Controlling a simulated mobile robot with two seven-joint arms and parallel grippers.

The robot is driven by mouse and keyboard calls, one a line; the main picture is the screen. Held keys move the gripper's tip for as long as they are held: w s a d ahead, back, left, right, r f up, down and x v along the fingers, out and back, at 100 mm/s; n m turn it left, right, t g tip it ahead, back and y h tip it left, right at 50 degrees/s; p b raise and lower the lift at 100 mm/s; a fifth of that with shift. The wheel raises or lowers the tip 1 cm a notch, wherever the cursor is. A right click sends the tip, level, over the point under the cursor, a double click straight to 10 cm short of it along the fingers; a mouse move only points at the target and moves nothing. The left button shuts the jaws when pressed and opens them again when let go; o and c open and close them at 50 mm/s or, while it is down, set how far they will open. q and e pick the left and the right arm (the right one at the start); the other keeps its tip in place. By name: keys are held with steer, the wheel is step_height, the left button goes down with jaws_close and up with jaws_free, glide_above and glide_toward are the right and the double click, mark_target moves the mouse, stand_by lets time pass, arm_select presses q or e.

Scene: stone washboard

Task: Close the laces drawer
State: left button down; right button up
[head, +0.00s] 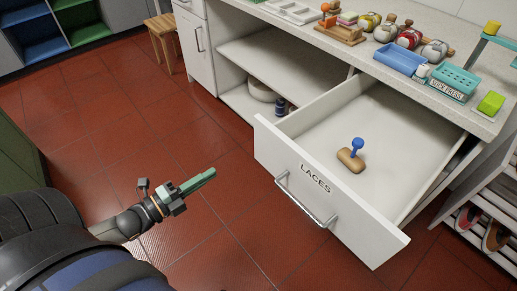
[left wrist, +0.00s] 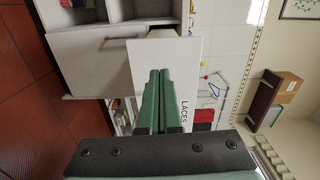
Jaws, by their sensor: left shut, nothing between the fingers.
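The white laces drawer (head: 318,196) stands pulled far out of the counter in the head view. Its front carries the word LACES and a metal bar handle (head: 304,205). A tan brush with a blue knob (head: 352,155) lies inside it. My left gripper (head: 210,174) is shut and empty, to the left of the drawer front and apart from it, over the red floor. In the left wrist view the shut green fingers (left wrist: 153,95) point toward the drawer front (left wrist: 188,70), whose lettering shows sideways. My right gripper is not in view.
The counter top (head: 330,45) holds shoe-care items, a blue tray (head: 401,59) and a teal rack. An open shelf lies left of the drawer. A shoe rack (head: 490,215) stands at right. A wooden stool (head: 164,40) is farther back. Red floor (head: 100,120) left of the drawer is clear.

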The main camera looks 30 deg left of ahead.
arm_select(q)
steer(key=b, duration=0.2)
glide_toward(258, 143)
steer(key=shift+m, duration=0.3)
steer(key=x, duration=0.5)
steer(key=shift+w, duration=0.1)
steer(key=shift+x, duration=0.8)
steer(key=shift+w, duration=0.15)
